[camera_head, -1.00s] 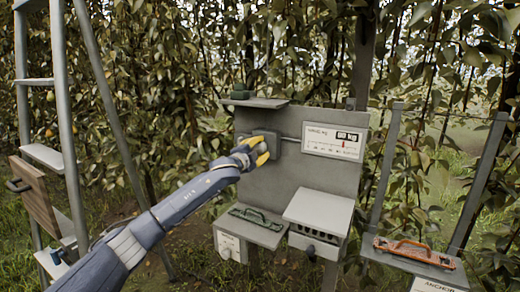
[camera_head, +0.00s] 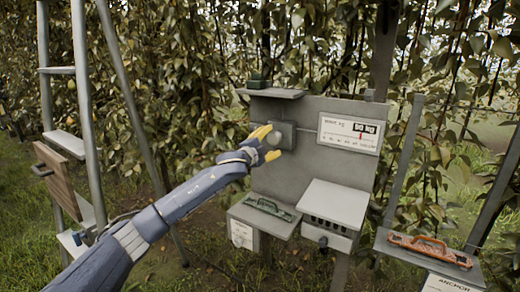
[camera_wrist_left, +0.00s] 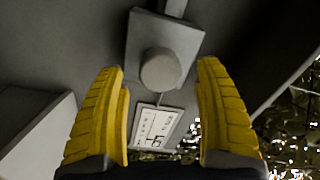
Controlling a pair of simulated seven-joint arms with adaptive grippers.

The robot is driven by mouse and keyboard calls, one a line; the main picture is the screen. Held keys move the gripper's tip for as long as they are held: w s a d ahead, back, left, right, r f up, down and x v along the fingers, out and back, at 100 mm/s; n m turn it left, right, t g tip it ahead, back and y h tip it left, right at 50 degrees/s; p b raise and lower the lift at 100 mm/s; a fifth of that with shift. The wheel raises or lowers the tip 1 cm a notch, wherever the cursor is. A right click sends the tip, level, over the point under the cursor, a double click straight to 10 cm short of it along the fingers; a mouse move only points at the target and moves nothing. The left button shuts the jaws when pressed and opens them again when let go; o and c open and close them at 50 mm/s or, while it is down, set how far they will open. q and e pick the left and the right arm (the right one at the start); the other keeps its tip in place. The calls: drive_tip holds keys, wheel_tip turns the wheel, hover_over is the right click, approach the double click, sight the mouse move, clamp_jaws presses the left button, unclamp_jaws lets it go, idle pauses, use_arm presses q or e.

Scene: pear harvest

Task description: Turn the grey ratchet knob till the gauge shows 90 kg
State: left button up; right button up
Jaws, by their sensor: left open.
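The round grey ratchet knob (camera_head: 274,138) sits on a square grey box on the upright panel. It shows whole in the left wrist view (camera_wrist_left: 161,70), ahead of the fingertips. My left gripper (camera_head: 267,145) has yellow fingers, open and empty, in front of the knob and not closed on it. In the left wrist view its fingers (camera_wrist_left: 161,75) stand wide on either side with space around the knob. The white gauge (camera_head: 350,134) is right of the knob, with a red pointer right of middle; its small dark display looks like 90 kg. My right gripper is out of view.
An orange-handled tool (camera_head: 430,249) lies on a stand at right. A ladder (camera_head: 90,130) stands at left, foliage behind.

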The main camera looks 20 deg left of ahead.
use_arm(q)
drive_tip(key=v, duration=0.8)
idle(0.4)
